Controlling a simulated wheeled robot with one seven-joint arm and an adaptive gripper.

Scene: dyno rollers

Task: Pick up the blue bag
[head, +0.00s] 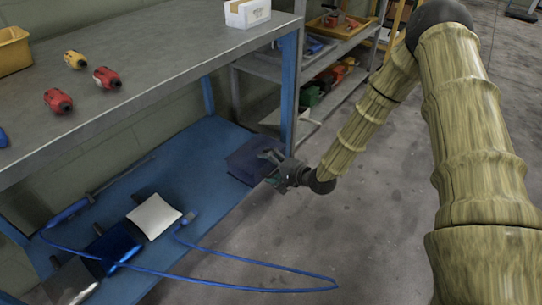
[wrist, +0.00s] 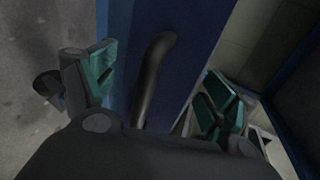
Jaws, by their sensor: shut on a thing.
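The blue bag (head: 248,163) is a dark navy, boxy shape at the right end of the lower blue shelf, beside the blue bench leg. My gripper (head: 273,168) is at its right side, its teal-padded fingers against the bag. In the wrist view my gripper (wrist: 160,92) has a finger on either side of a blue surface, which seems to be the bag (wrist: 185,65), with a dark curved bar on it. My gripper is shut on the bag. The exact contact is dark and partly hidden, and I cannot tell whether the bag is lifted off the shelf.
The lower shelf (head: 150,170) also holds a white pad (head: 154,216) and a blue hose (head: 250,286) that trails onto the floor. Above is the grey workbench (head: 160,60); its blue leg (head: 290,90) stands close. A rack (head: 325,75) is behind. Open floor lies right.

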